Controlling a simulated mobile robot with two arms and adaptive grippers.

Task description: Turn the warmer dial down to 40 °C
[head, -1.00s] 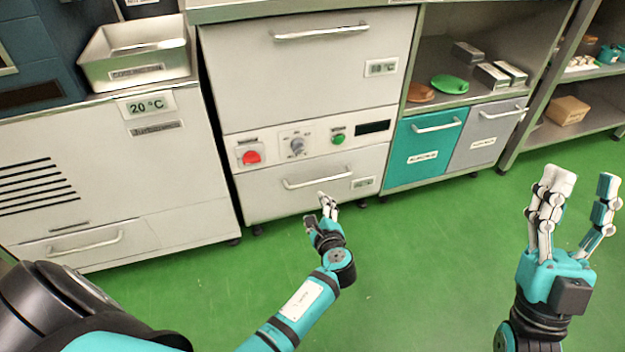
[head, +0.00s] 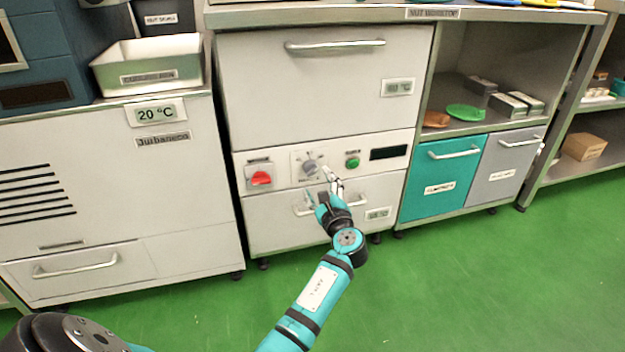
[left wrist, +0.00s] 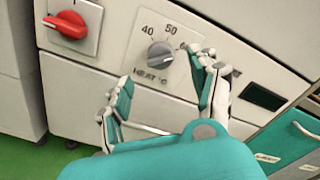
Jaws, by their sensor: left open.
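The warmer dial (head: 310,168) is a grey round knob on a pale plate in the warmer's front panel. In the left wrist view the dial (left wrist: 160,54) shows "40" at its upper left and "50" above, with "HEAT °C" below. One finger covers the plate's right side. I cannot tell exactly which mark the knob points at. My left gripper (head: 317,186) is open and empty, just in front of and below the dial. In the left wrist view its fingers (left wrist: 160,70) spread to either side below the knob, seemingly apart from it. My right gripper is out of view.
A red switch (head: 261,178) is left of the dial; a green button (head: 352,163) and a dark display (head: 388,153) are right. A drawer handle (head: 302,208) lies below, behind my left gripper. A teal drawer (head: 440,178) stands to the right. The green floor ahead is clear.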

